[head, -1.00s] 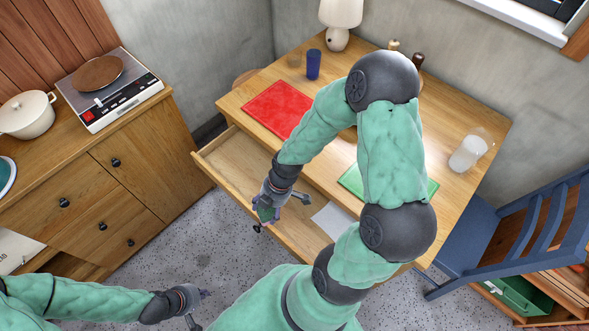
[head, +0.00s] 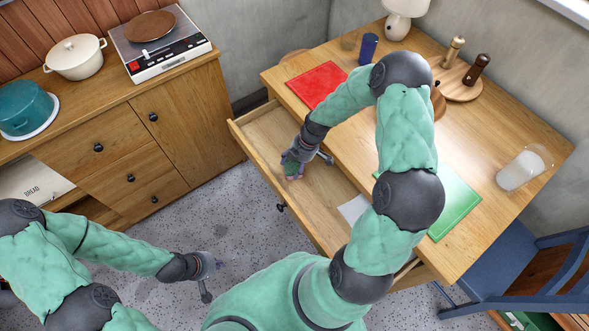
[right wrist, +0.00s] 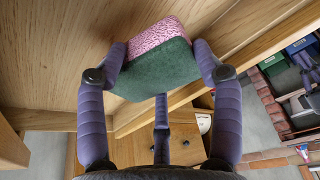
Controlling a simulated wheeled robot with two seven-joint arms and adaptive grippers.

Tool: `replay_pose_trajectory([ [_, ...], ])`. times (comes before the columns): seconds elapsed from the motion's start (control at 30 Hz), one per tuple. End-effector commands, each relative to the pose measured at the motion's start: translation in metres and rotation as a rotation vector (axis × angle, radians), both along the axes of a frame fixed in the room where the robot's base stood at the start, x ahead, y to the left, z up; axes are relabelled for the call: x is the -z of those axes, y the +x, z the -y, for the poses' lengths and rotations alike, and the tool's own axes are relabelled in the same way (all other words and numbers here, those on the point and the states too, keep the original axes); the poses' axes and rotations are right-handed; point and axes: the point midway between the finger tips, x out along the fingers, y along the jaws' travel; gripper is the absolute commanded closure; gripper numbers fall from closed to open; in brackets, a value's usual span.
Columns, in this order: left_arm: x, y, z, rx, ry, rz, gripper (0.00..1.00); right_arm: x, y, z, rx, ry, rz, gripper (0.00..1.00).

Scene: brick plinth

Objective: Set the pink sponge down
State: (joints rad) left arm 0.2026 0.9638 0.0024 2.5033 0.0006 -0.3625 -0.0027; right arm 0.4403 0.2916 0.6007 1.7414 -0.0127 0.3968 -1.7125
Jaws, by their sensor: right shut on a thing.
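The pink sponge (right wrist: 157,38) has a dark green underside, which faces the right wrist camera. My right gripper (right wrist: 158,62) is shut on it, with purple fingers on both its sides. In the head view the right gripper (head: 297,162) is over the left part of the open wooden drawer (head: 262,133), and only a little of the sponge shows beneath it. I cannot tell whether the sponge touches the drawer floor. My left gripper (head: 212,277) is empty above the speckled floor, its fingers spread apart.
The drawer floor is clear around the sponge, with a white sheet (head: 353,208) farther right. Above it, the table (head: 470,120) holds a red mat (head: 316,84), a green mat (head: 455,203), a blue cup (head: 368,48) and a lamp. A cabinet (head: 120,150) stands left.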

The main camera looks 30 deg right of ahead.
Motion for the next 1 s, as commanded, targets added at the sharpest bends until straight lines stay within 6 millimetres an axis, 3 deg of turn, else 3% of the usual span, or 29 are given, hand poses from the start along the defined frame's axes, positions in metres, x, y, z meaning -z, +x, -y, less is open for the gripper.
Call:
replay_pose_trajectory([
  [0.23,0.019,0.000,0.000,0.000,0.000,0.000,1.00,0.035,0.004,0.002,0.000,0.001,-0.002,0.69],
  [0.47,0.018,0.000,0.000,0.000,0.000,0.000,1.00,0.036,0.004,0.002,0.000,0.000,0.000,0.69],
  [0.5,0.018,0.000,0.000,0.000,0.000,0.000,1.00,0.036,0.004,0.002,0.000,0.000,0.000,0.28],
  [0.57,0.018,0.000,0.000,0.000,0.000,0.000,1.00,0.036,0.004,0.002,0.000,0.000,0.000,0.11],
  [1.0,0.017,0.000,0.000,0.000,0.000,0.000,1.00,0.032,0.004,0.003,0.000,0.000,0.001,0.09],
])
